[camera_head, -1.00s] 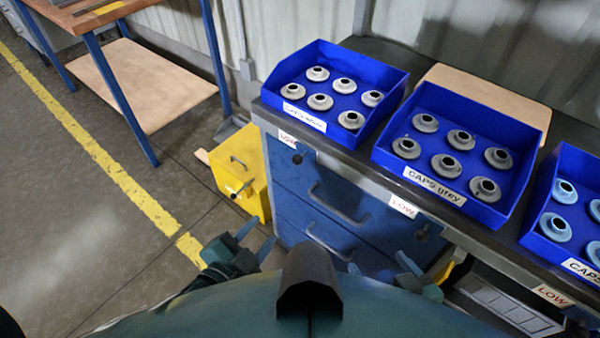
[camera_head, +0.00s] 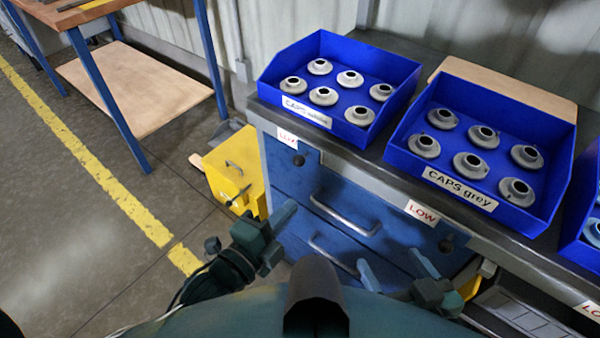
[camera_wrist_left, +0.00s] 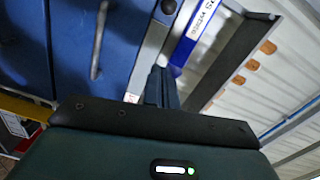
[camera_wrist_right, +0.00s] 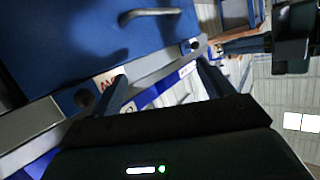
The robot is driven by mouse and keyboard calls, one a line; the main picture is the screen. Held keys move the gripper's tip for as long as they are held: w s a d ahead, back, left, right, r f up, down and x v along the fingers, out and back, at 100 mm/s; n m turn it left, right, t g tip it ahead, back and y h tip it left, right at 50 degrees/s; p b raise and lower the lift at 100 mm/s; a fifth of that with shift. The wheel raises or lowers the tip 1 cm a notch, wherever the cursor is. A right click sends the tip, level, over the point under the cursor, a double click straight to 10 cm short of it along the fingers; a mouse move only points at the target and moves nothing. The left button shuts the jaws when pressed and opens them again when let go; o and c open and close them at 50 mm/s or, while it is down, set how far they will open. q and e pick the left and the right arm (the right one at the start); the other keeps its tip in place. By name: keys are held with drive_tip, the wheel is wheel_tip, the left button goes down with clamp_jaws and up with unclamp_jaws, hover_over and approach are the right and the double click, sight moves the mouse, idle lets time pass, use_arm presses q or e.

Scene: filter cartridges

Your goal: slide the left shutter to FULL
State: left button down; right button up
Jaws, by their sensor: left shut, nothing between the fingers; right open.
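The left shutter is a small blue plate (camera_head: 307,151) with a dark round knob (camera_head: 299,160) on the cabinet front, under the left bin. The label beside it reads LOW (camera_head: 286,136). My left gripper (camera_head: 287,212) is shut and empty, below the shutter in the head view and apart from the knob. In the left wrist view its closed fingers (camera_wrist_left: 161,82) point toward the strip below the bin label, and a dark knob (camera_wrist_left: 168,6) shows at the top edge. My right gripper (camera_head: 396,266) is open and empty in front of the drawers.
Blue bins (camera_head: 335,137) of caps stand on the dark cabinet top. A second knob (camera_head: 447,245) and LOW label (camera_head: 422,212) sit further right. Drawer handles (camera_head: 345,218) stick out below. A yellow box (camera_head: 235,172) stands on the floor to the left.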

sight(302, 158)
use_arm(q)
drive_tip(key=w+d+f+b, duration=0.1)
drive_tip(key=w+d, duration=0.1)
drive_tip(key=w, duration=0.8)
drive_tip(key=shift+w+b, duration=0.2)
drive_tip(key=shift+b, duration=0.1)
use_arm(e)
drive_tip(key=shift+s+d+r, duration=0.1)
drive_tip(key=shift+s+d, duration=0.05)
drive_tip(key=shift+d, duration=0.15)
use_arm(q)
drive_tip(key=shift+f, duration=0.1)
use_arm(e)
drive_tip(key=shift+a, duration=0.1)
use_arm(q)
drive_tip(key=w+a, duration=0.4)
drive_tip(key=a, duration=0.1)
drive_tip(key=shift+a, duration=0.2)
use_arm(e)
drive_tip(key=shift+t, duration=0.3)
drive_tip(key=shift+r, duration=0.1)
